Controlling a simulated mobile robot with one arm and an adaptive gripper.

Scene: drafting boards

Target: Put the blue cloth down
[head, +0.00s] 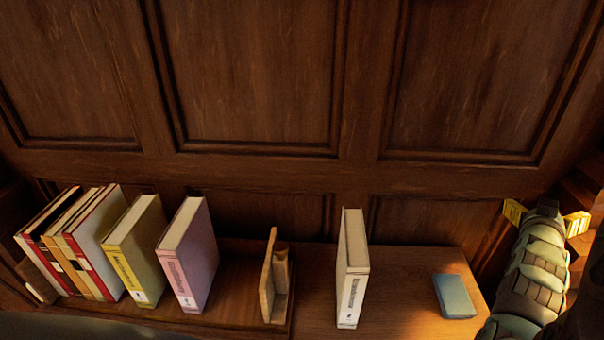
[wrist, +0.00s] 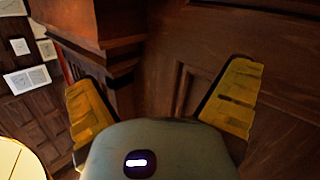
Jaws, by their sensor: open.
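The blue cloth (head: 455,296) lies as a small folded block on the right end of the wooden shelf top (head: 405,270). My gripper (head: 547,217) is to the right of the cloth in the head view, apart from it, with its yellow fingers spread. In the wrist view my gripper (wrist: 165,100) is open, with nothing between the fingers. The cloth does not show in the wrist view.
A white book (head: 352,270) stands left of the cloth. A wooden bookend (head: 270,280), a pink book (head: 188,255), a yellow book (head: 136,250) and several more books stand further left. Panelled wood rises behind. A wooden post (wrist: 100,40) is close to my gripper.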

